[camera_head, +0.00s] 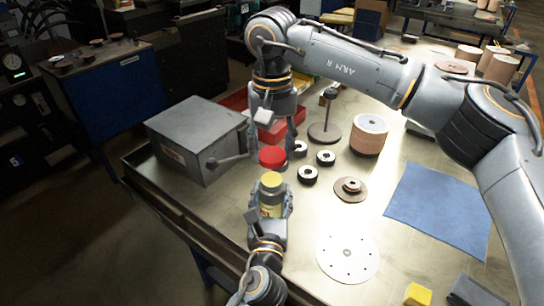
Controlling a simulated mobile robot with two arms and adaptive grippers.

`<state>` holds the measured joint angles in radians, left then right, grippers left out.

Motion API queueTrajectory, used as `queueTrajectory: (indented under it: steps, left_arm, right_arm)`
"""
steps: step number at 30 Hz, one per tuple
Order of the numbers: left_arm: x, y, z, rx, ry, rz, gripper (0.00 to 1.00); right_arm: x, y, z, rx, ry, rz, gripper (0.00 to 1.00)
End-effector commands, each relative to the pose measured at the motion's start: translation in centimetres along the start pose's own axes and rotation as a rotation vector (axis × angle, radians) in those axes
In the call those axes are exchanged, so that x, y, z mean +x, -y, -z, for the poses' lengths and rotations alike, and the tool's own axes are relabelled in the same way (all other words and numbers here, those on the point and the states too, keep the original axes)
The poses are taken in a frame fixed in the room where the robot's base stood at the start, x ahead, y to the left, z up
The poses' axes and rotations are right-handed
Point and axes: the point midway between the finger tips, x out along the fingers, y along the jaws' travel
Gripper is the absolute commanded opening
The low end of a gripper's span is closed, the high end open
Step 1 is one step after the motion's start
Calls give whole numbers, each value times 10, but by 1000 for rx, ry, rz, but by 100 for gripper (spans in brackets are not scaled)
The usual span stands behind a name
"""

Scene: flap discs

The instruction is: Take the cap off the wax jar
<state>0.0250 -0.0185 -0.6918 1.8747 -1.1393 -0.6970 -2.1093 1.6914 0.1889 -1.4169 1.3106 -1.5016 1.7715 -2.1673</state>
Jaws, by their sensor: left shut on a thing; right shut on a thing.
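The wax jar (271,181) is a small upright jar with a yellow top and a pale, yellowish body. My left gripper (271,203) comes from below and is shut around its body, hiding part of it. A round red cap (272,160) is above and apart from the jar's top in the picture. My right gripper (274,148) points down from above and is shut on the red cap. The inside of the jar cannot be made out.
A grey box with a lever (190,135) stands left of the jar on the workbench (220,205). Black rings (308,174), a disc stack (351,187), a white perforated disc (347,257) and a blue cloth (436,208) lie to the right. A red bin (285,132) is behind.

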Motion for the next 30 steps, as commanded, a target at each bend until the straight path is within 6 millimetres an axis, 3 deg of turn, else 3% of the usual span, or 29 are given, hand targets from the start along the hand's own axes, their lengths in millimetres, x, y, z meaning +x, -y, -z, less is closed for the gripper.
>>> queueTrajectory:
  steps: [4, 5, 9, 21, 30]
  left_arm:
    - [0, 0, 0, 0, 0, 0, 0]
    - [0, 0, 0, 0, 0, 0, 56]
    - [0, 0, 0, 0, 0, 0, 80]
    - [-6, 0, 1, 0, -1, 1, 80]
    - [-63, 0, 1, 0, -4, 2, 80]
  right_arm:
    - [0, 0, 0, 0, 1, 0, 13]
    - [0, 0, 0, 0, 1, 0, 13]
    - [0, 0, 0, 0, 1, 0, 13]
    - [0, 0, 0, 0, 0, 0, 13]
    - [0, 0, 0, 0, 0, 0, 13]
